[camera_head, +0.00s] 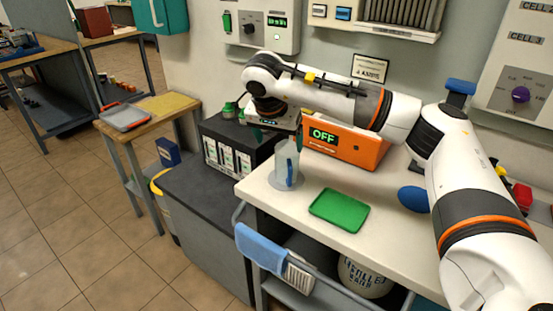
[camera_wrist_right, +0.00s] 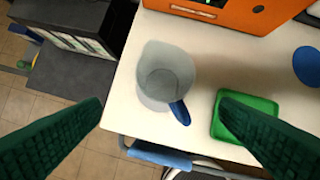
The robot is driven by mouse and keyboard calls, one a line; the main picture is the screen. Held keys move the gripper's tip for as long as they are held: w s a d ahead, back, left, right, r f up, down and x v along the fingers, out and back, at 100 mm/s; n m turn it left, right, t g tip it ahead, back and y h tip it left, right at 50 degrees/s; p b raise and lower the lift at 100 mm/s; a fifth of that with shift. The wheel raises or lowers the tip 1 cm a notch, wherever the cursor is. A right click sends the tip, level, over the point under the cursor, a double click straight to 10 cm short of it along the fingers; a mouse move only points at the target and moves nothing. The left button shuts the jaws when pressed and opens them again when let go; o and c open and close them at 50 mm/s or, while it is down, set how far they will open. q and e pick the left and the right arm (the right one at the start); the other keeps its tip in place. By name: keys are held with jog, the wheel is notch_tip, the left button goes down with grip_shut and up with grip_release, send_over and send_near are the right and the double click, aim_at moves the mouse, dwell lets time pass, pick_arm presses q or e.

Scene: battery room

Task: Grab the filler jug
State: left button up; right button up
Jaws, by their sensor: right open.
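The filler jug (camera_head: 287,172) is a translucent grey jug with a blue handle. It stands upright on the white bench top near its left edge. In the right wrist view the jug (camera_wrist_right: 163,72) shows from above, looks empty, and has its blue handle toward the lower right. My right gripper (camera_head: 275,141) points down just above the jug. In the wrist view its green fingers are wide apart, one on each side of the jug, with nothing between them gripped. My left gripper is not in view.
A green tray (camera_head: 339,210) lies right of the jug. Behind stands an orange box (camera_head: 345,146) reading OFF. A black battery unit (camera_head: 235,143) is at left. A blue oval object (camera_head: 413,198) lies at right. A blue cloth (camera_head: 260,248) hangs on the front rail.

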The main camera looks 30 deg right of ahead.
aim_at(286, 162)
jog(key=x, duration=0.3)
jog(key=s+x, duration=0.1)
jog(key=x, duration=0.1)
jog(key=shift+w+d+f, duration=0.1)
jog(key=shift+d+f, duration=0.1)
jog(key=shift+f, duration=0.15)
jog(key=shift+w+d+f+p, duration=0.1)
jog(key=shift+w+f+p, duration=0.05)
jog(key=shift+f+p, duration=0.15)
jog(key=x, duration=0.4)
jog(key=shift+w+d+p, duration=0.1)
jog(key=shift+w+p, duration=0.1)
jog(key=shift+p, duration=0.2)
jog(key=shift+w+f, duration=0.1)
jog(key=shift+f, duration=0.1)
jog(key=shift+c, duration=0.6)
jog(key=c, duration=1)
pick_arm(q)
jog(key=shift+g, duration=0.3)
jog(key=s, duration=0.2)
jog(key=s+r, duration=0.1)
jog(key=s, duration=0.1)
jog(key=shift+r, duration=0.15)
pick_arm(e)
jog(key=shift+r, duration=0.15)
